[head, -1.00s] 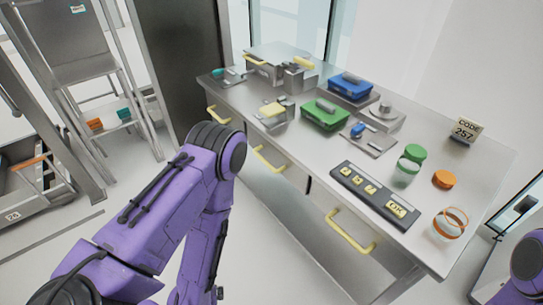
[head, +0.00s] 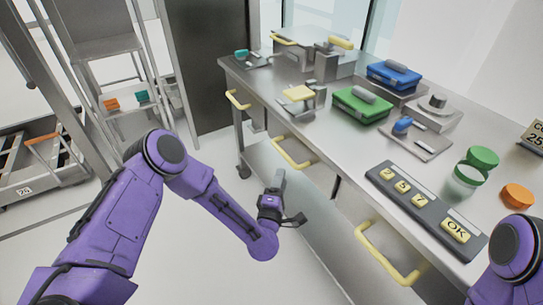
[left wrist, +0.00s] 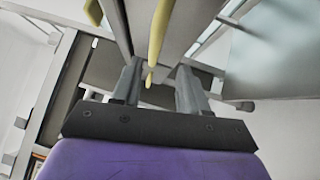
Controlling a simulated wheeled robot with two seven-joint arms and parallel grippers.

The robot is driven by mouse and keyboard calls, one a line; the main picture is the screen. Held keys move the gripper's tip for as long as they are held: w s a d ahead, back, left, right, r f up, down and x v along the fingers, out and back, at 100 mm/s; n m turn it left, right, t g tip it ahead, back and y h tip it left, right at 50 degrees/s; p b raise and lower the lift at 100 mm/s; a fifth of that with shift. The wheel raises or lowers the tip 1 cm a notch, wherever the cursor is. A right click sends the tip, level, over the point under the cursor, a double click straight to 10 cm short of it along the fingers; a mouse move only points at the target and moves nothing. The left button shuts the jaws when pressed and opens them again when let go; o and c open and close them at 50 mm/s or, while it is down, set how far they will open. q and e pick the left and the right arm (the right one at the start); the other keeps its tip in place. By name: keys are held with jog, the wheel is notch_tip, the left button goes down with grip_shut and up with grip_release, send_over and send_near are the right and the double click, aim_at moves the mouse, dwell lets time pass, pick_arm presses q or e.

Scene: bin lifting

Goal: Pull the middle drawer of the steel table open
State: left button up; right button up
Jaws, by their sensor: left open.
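The steel table (head: 330,135) has drawers with yellow handles along its front. The middle drawer's yellow handle (head: 293,153) is in the centre of the head view, and the drawer looks shut. My left gripper (head: 288,200) is open and empty, below this handle and apart from it in the picture. In the left wrist view, the open left fingers (left wrist: 158,88) point toward the table front. A long yellow handle (left wrist: 157,32) shows beyond and between them; I cannot tell which drawer it belongs to. My right gripper is out of view.
The left drawer's handle (head: 238,100) and the right drawer's handle (head: 390,255) flank the middle one. A keypad (head: 425,208), green case (head: 362,104) and blue case (head: 394,74) stand on the tabletop.

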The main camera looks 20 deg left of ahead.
aim_at(285, 154)
pick_arm(q)
jog(key=shift+n+y, duration=0.4)
jog(key=w, duration=0.3)
jog(key=w+a+r+b, duration=0.1)
jog(key=w, duration=0.1)
jog(key=w+b, duration=0.1)
jog(key=w, duration=0.2)
jog(key=shift+w+a+r, duration=0.35)
jog(key=shift+w+r, duration=0.15)
jog(key=shift+w, duration=0.2)
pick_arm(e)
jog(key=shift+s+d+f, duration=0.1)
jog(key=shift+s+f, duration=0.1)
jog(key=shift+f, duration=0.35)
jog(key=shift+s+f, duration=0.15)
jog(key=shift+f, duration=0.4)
pick_arm(q)
jog(key=shift+s, duration=0.1)
grip_shut()
